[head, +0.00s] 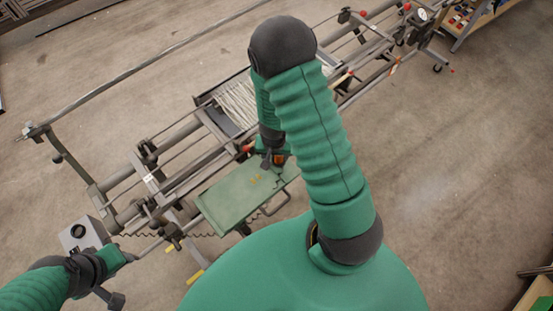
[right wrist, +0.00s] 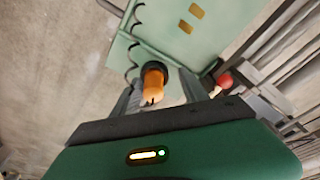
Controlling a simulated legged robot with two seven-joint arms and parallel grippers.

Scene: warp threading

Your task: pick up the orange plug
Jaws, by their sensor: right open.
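The orange plug (right wrist: 153,80), with a black collar at its far end, shows between the two fingers of my open right gripper (right wrist: 161,88) in the right wrist view. I cannot tell whether either finger touches it. In the head view the plug (head: 279,159) is a small orange patch beside my right gripper (head: 271,163), at the far edge of a green tray (head: 225,205). My right arm hides part of this area.
A metal loom frame (head: 150,182) with white threads (head: 238,103) runs diagonally behind the tray. A grey control box (head: 82,235) stands near my left gripper. A dark coiled cord (right wrist: 132,45) runs along the tray's edge.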

